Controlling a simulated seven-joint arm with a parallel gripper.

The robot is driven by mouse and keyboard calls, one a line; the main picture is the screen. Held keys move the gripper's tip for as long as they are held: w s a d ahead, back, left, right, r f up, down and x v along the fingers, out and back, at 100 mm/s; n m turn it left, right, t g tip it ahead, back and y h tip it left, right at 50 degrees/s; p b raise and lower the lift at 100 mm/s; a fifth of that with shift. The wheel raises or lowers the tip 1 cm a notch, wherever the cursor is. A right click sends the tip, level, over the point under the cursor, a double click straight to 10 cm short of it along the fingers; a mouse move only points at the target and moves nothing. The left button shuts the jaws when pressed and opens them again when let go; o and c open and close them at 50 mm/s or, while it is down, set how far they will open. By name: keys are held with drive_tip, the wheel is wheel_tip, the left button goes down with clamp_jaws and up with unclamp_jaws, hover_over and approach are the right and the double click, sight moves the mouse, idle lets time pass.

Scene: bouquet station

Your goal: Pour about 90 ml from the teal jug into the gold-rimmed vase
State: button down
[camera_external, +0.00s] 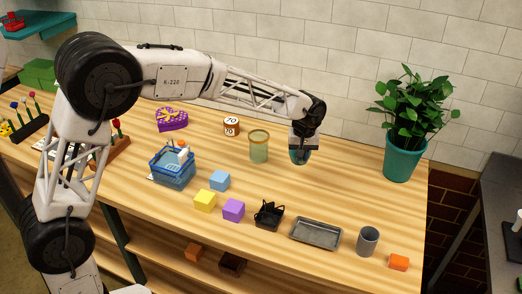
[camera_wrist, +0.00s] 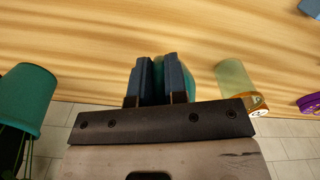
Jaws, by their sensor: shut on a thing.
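The teal jug (camera_external: 300,157) is under my gripper (camera_external: 303,146) at the right of the vase, mostly hidden by the fingers. My gripper is shut on it. The jug looks about upright; I cannot tell whether its base touches the table. In the wrist view the teal jug (camera_wrist: 191,82) shows behind and between the dark fingers of my gripper (camera_wrist: 159,75). The gold-rimmed vase (camera_external: 258,148) is pale green and translucent and stands upright, left of the jug and apart from it. It also shows in the wrist view (camera_wrist: 235,77). Liquid levels cannot be made out.
A plant in a teal pot (camera_external: 404,158) stands to the right. A round tin (camera_external: 231,126) and a purple heart box (camera_external: 172,119) are behind the vase. A blue basket (camera_external: 173,168), coloured cubes (camera_external: 234,210), a grey tray (camera_external: 316,233) and a grey cup (camera_external: 368,241) are nearer the front.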

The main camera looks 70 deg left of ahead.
drive_tip(key=w+a+f+n, duration=0.1)
drive_tip(key=n, duration=0.1)
drive_tip(key=w+a+f+n, duration=0.1)
drive_tip(key=w+n, duration=0.1)
drive_tip(key=w+a+n, duration=0.1)
drive_tip(key=a+n, duration=0.1)
drive_tip(key=shift+w+f+n, duration=0.35)
drive_tip(key=shift+f+n, duration=0.05)
drive_tip(key=w+a+f+n, duration=0.3)
drive_tip(key=w+a+n, duration=0.1)
drive_tip(key=n, duration=0.3)
drive_tip(key=shift+w+a+f+n, duration=0.3)
drive_tip(key=shift+w+f, duration=0.05)
drive_tip(key=shift+a+r, duration=0.1)
drive_tip(key=s+a+r+t+h, duration=0.6)
drive_tip(key=r+t+h, duration=0.1)
drive_tip(key=r, duration=0.3)
drive_tip(key=shift+s+t, duration=0.3)
drive_tip(key=shift+s, duration=0.05)
drive_tip(key=shift+s+a+h, duration=0.1)
drive_tip(key=shift+a+h, duration=0.05)
drive_tip(key=shift+h, duration=0.15)
drive_tip(key=shift+s+a+r+t+h, duration=0.25)
drive_tip(key=shift+s+r+t+h, duration=0.15)
drive_tip(key=shift+t, duration=0.3)
